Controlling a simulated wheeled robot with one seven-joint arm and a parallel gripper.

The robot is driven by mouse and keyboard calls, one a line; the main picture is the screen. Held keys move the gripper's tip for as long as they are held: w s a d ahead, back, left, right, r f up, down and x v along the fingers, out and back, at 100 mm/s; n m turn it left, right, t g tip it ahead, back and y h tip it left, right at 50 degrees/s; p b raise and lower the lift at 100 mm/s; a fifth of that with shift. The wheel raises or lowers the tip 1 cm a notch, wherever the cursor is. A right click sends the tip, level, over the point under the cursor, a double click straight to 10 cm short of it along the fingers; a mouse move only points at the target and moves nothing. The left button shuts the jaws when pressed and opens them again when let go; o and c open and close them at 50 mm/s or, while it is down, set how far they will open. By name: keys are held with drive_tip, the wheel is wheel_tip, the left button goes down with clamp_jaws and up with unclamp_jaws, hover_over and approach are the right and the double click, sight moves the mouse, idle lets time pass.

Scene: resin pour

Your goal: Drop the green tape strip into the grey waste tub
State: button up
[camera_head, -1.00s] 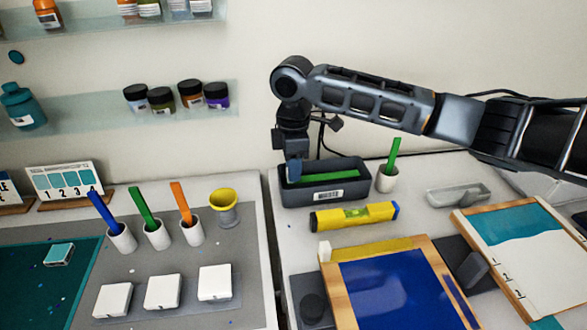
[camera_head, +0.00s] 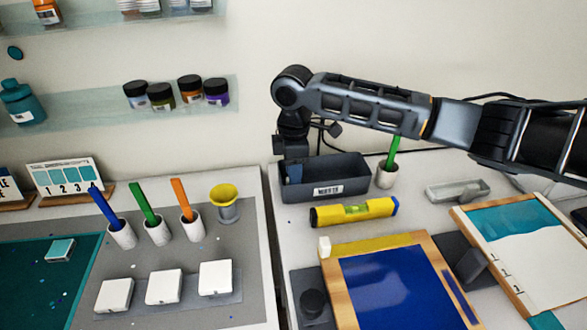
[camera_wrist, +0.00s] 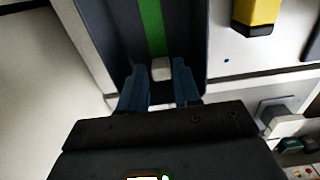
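The grey waste tub (camera_head: 348,189) stands at the back of the right-hand table, with a white barcode label on its front. My gripper (camera_head: 291,172) points down into its left end. The green tape strip is hidden behind the tub's front wall in the head view. The wrist view shows the green tape strip (camera_wrist: 152,28) lying lengthwise within the tub's walls (camera_wrist: 103,50), its white end between the blue fingertips of my gripper (camera_wrist: 161,80). The fingers appear closed on this white end. Whether the strip touches the tub floor cannot be told.
A wooden frame with a blue panel (camera_head: 400,288) lies nearer. A grey tray (camera_head: 457,191) sits farther right.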

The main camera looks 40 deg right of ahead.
drive_tip(key=shift+o, duration=1.4)
wheel_tip(320, 180, up, 13)
drive_tip(key=b, duration=0.1)
